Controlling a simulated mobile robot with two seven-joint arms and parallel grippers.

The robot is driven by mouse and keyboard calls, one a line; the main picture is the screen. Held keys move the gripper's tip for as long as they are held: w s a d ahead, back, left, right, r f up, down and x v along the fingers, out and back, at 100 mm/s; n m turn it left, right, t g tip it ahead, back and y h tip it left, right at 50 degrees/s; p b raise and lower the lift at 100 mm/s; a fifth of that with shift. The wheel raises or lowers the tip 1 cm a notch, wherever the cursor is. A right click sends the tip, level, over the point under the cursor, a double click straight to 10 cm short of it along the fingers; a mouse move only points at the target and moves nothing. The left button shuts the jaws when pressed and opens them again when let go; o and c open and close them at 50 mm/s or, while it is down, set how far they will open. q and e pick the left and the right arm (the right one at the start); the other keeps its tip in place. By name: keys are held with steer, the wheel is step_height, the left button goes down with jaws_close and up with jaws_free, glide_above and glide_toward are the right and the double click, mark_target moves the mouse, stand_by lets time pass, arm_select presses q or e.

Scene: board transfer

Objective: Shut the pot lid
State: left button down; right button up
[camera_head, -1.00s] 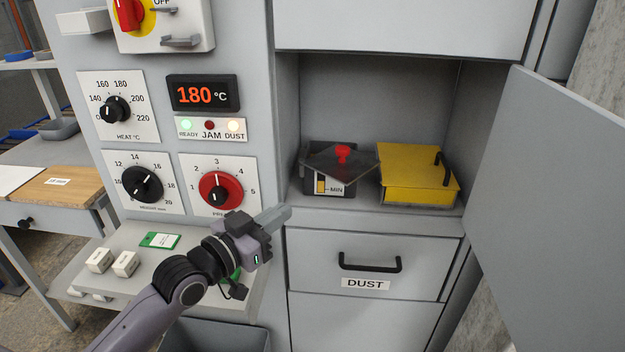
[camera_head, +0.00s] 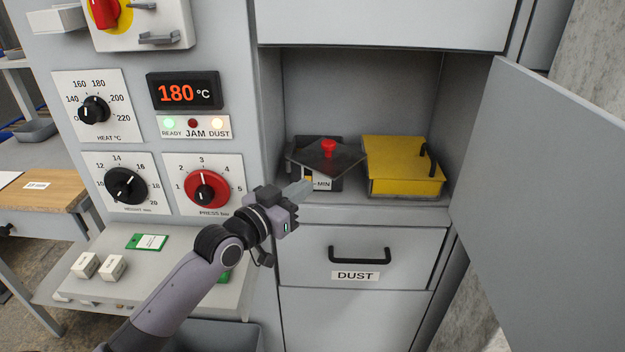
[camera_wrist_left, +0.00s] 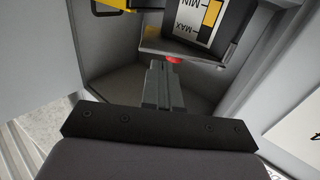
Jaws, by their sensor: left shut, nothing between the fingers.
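The glue-style pot (camera_head: 338,184) is a dark box with a MIN label, standing at the left of the open compartment. Its dark, see-through lid (camera_head: 345,161) with a red knob (camera_head: 327,148) sits askew over the top, its edges past the pot's sides. Whether it is hinged, I cannot tell. In the left wrist view the pot's label (camera_wrist_left: 203,20) and the red knob (camera_wrist_left: 173,60) show beyond my fingers. My left gripper (camera_head: 303,190) is shut and empty, at the compartment's front left, just in front of the pot and below the lid. My right gripper is out of view.
A yellow box (camera_head: 400,160) with a black handle stands right of the pot. The compartment's door (camera_head: 550,200) is swung open to the right. A DUST drawer (camera_head: 365,245) lies below. The control panel with dials (camera_head: 205,188) is on the left, above a ledge with white blocks (camera_head: 98,267).

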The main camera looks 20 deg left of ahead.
mark_target(322, 174)
arm_select(q)
steer(key=shift+x, duration=2)
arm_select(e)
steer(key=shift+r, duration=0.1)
arm_select(q)
steer(key=shift+w, duration=0.1)
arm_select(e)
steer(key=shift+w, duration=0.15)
